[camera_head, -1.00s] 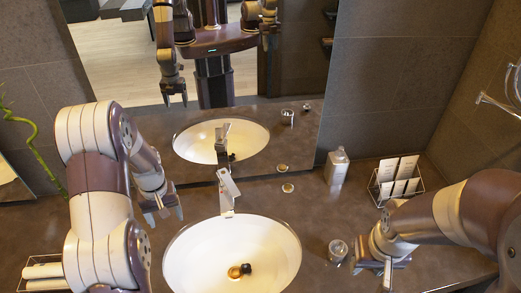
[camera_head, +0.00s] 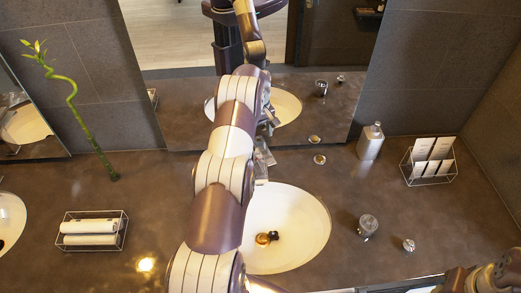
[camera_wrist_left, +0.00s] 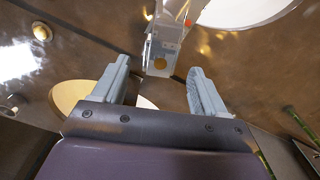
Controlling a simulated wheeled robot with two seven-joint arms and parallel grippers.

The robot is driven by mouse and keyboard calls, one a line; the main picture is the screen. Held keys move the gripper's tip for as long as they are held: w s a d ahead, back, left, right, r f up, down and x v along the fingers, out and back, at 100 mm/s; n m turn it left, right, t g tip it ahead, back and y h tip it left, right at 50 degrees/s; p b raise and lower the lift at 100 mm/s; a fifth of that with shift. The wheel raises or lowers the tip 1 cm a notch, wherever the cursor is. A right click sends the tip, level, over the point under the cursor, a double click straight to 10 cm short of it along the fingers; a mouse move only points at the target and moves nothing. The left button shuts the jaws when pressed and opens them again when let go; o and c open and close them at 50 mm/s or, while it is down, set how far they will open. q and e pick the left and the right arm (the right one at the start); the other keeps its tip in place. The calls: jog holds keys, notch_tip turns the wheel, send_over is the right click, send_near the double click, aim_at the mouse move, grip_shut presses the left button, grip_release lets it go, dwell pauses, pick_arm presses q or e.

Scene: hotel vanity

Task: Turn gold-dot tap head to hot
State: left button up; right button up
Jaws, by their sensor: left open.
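The tap (camera_head: 261,172) stands at the back rim of the white basin (camera_head: 300,215), partly hidden by my left arm in the head view. In the left wrist view the pale tap head (camera_wrist_left: 163,48) carries a gold dot near its close end, and a small red mark shows farther along it. My left gripper (camera_wrist_left: 158,70) is open, with one finger on each side of the tap head's dotted end. No finger visibly touches it. In the head view my left gripper (camera_head: 268,122) is partly hidden behind its own arm. My right gripper is out of view.
A mirror (camera_head: 340,55) stands behind the counter. A soap bottle (camera_head: 370,142), a card rack (camera_head: 428,165), a glass (camera_head: 367,226) and a small metal piece (camera_head: 408,245) are right of the basin. A towel rack (camera_head: 93,232) and bamboo stem (camera_head: 85,125) are left.

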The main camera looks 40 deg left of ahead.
aim_at(259, 140)
pick_arm(q)
notch_tip(259, 140, down, 2)
jog(key=shift+d+f+p, duration=0.1)
jog(key=shift+p, duration=0.55)
jog(key=shift+s+f, duration=0.1)
jog(key=shift+f, duration=0.5)
jog(key=c, duration=1.3)
grip_shut()
